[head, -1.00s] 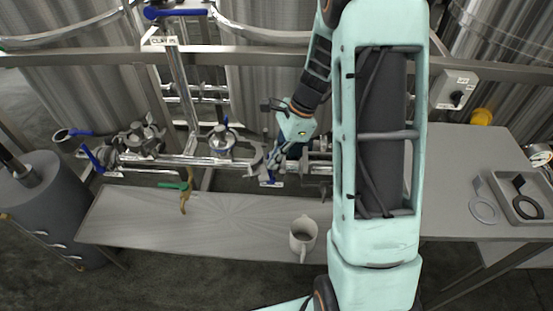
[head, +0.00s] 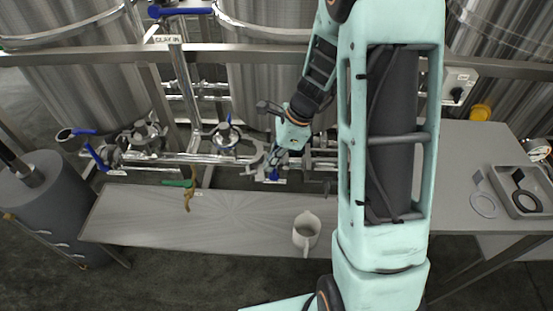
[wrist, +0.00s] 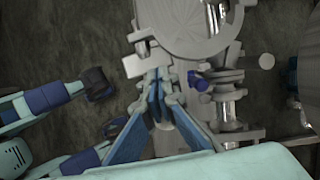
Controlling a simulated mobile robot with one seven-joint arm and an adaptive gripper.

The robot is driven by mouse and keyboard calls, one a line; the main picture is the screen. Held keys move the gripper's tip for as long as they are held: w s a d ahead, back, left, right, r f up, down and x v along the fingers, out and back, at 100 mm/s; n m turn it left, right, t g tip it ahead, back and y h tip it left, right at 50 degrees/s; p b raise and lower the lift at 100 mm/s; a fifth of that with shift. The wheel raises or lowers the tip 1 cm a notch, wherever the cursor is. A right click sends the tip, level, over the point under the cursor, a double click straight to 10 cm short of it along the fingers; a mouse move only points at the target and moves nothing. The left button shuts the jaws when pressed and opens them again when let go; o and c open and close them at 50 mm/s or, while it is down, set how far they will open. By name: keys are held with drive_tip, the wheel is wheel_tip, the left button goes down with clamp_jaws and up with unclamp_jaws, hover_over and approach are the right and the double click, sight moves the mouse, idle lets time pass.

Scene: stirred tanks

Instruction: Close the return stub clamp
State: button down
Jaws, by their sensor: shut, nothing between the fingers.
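A round grey metal clamp (wrist: 185,25) fills the top middle of the wrist view, with a lug at its lower left edge; I take it to be the return stub clamp. In the head view it shows small on the pipe run (head: 257,162), partly hidden by my gripper. My gripper (head: 273,169) is at the clamp's right side there. In the wrist view its blue fingers (wrist: 156,85) are shut with nothing between them, tips close below the lug. I cannot tell whether they touch it. Whether the clamp is fully closed is unclear.
Pipes and valves (head: 225,138) run behind the bench (head: 140,215). A grey tray (head: 520,207) with a dark ring lies at right. A grey drum (head: 45,205) stands left.

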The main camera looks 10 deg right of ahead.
drive_tip(key=a+m+t+h+p, duration=0.2)
drive_tip(key=a+m+t+p, duration=0.1)
drive_tip(key=a+m, duration=0.6)
drive_tip(key=w+a+m+h+p, duration=0.3)
drive_tip(key=w+a+m+p, duration=0.5)
drive_tip(key=a+m+p, duration=0.1)
drive_tip(key=shift+w+a+m+t+h+p, duration=0.3)
drive_tip(key=shift+m+p, duration=0.4)
drive_tip(key=shift+p, duration=0.15)
